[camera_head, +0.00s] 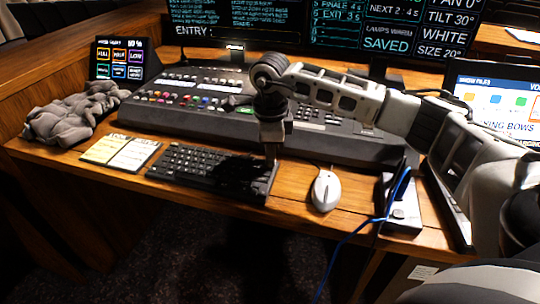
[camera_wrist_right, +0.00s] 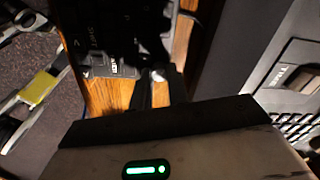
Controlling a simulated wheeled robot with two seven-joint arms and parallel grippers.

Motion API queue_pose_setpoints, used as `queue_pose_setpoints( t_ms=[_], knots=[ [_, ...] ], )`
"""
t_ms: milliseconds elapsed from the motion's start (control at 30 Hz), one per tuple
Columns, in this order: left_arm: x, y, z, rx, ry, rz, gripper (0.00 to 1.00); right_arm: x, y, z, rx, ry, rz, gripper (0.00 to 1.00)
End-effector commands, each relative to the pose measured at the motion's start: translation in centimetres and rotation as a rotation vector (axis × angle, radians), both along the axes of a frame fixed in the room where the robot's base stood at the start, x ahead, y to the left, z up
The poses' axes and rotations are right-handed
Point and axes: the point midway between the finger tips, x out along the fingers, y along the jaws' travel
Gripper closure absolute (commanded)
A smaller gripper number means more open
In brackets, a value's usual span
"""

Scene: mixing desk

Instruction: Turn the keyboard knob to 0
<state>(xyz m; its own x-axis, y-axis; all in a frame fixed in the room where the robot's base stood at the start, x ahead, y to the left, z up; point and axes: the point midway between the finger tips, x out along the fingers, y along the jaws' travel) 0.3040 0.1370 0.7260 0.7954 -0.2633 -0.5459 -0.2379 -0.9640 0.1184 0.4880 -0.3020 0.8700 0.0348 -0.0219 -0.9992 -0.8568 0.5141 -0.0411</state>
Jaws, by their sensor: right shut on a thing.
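The black keyboard (camera_head: 195,165) lies on the wooden desk, in front of the mixing console. My right gripper (camera_head: 271,158) points down at the keyboard's back right corner and hides the knob there in the head view. In the right wrist view its two dark fingers (camera_wrist_right: 160,84) are closed at the keyboard's edge (camera_wrist_right: 112,68). A small bright spot of the keyboard knob (camera_wrist_right: 157,75) shows between the fingertips; the rest is hidden. I cannot read the knob's setting. My left gripper is in neither view.
The long console (camera_head: 190,112) stands close behind the keyboard. A white mouse (camera_head: 325,190) is to the right, with a blue cable (camera_head: 380,219) farther right. Papers (camera_head: 120,151) and a grey crumpled cloth (camera_head: 70,117) lie left. The desk's front strip is mostly clear.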

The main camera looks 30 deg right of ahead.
Motion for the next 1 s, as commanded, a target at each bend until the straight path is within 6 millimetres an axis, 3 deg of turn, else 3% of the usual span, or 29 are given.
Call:
queue_pose_setpoints(
  t_ms=[1000],
  knots=[
    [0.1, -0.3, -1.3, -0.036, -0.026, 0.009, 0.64, 0.2, -0.1, 0.0, -0.001, -0.003, 0.966, 1.00]
  ],
)
